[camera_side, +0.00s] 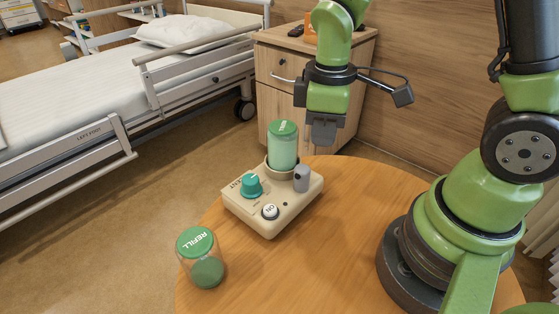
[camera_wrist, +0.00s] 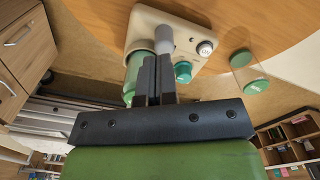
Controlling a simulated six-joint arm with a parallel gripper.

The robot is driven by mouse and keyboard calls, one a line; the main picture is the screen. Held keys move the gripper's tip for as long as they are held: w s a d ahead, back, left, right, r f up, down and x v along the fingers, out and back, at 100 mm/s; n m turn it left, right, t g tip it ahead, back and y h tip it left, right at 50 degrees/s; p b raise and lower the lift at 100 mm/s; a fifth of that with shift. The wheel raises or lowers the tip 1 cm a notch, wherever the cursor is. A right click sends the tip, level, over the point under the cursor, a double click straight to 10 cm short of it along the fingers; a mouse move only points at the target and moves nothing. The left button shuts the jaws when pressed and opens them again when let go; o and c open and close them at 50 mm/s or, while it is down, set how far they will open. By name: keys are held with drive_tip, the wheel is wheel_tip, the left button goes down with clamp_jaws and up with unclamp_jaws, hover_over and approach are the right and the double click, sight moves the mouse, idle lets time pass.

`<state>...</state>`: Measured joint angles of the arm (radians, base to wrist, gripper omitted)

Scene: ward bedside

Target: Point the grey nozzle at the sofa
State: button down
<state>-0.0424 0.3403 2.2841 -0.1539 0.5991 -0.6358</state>
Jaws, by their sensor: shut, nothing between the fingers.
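The grey nozzle (camera_side: 302,180) is a short upright cylinder with a small dark spot on its side, on the right end of a beige device (camera_side: 285,215). In the side view the dark spot faces the left front. The nozzle also shows in the wrist view (camera_wrist: 164,42), just past my fingertips. My gripper (camera_side: 322,142) is shut and empty, pointing down above and behind the device, right of its green-lidded canister. In the wrist view its fingers (camera_wrist: 155,62) overlap part of the canister. I see no sofa in either view.
The device carries a green-lidded canister (camera_side: 283,145), a teal knob (camera_side: 251,186) and a white ON button (camera_side: 270,212). A REFILL jar (camera_side: 202,262) stands at the left of the round table (camera_side: 335,255). A bedside cabinet (camera_side: 270,90) and bed (camera_side: 100,95) are behind.

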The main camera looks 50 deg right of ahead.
wheel_tip(320, 180, down, 7)
idle(0.5)
drive_tip(key=shift+w+r, duration=0.1)
drive_tip(key=shift+w, duration=0.05)
drive_tip(key=shift+a, duration=0.2)
idle(0.7)
drive_tip(key=shift+s, duration=0.2)
wheel_tip(320, 180, up, 6)
drive_tip(key=shift+s+d, duration=0.25)
drive_tip(key=shift+s, duration=0.05)
idle(0.3)
